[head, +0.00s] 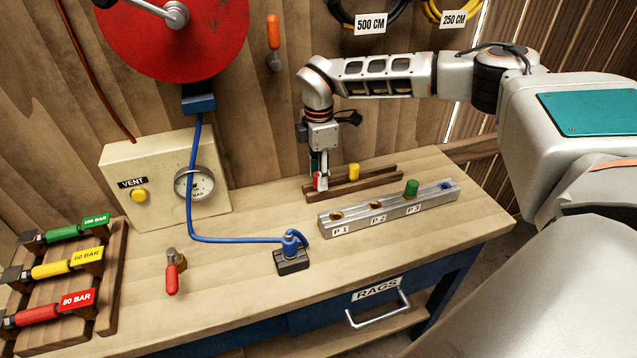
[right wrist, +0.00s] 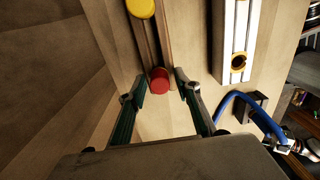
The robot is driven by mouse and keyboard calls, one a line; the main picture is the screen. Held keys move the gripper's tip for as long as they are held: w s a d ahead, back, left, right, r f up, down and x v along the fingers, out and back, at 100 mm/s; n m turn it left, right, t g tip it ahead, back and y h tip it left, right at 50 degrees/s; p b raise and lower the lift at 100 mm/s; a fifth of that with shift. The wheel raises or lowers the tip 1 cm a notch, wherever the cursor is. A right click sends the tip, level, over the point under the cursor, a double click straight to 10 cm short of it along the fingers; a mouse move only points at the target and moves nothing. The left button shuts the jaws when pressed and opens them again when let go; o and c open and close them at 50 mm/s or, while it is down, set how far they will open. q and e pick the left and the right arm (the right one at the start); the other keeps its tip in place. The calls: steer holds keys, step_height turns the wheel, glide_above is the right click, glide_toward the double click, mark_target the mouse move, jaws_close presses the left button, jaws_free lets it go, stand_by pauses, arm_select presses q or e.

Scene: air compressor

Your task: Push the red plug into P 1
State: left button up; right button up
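The red plug (right wrist: 159,78) stands at the near end of a dark wooden rack (right wrist: 150,45), as the right wrist view shows. The fingers of my right gripper (right wrist: 160,83) are spread on both sides of it, with gaps visible. In the head view my right gripper (head: 319,180) points down at the rack's left end and mostly hides the plug. The metal manifold (head: 428,205) lies in front of the rack. Its P 1 socket (head: 337,215), at the left end, is an empty brass-rimmed hole. My left gripper is not in view.
A yellow plug (head: 354,171) stands in the rack and a green plug (head: 411,187) sits at P 3. P 2 (head: 376,205) is empty. A blue hose (head: 220,239) runs to a connector block (head: 293,262) left of the manifold. The wooden wall is close behind.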

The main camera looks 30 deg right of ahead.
jaws_close()
steer(key=shift+r, duration=0.2)
steer(key=shift+r+p, duration=1.15)
steer(key=shift+r, duration=0.15)
steer(key=shift+r+p, duration=0.55)
steer(key=shift+r, duration=0.6)
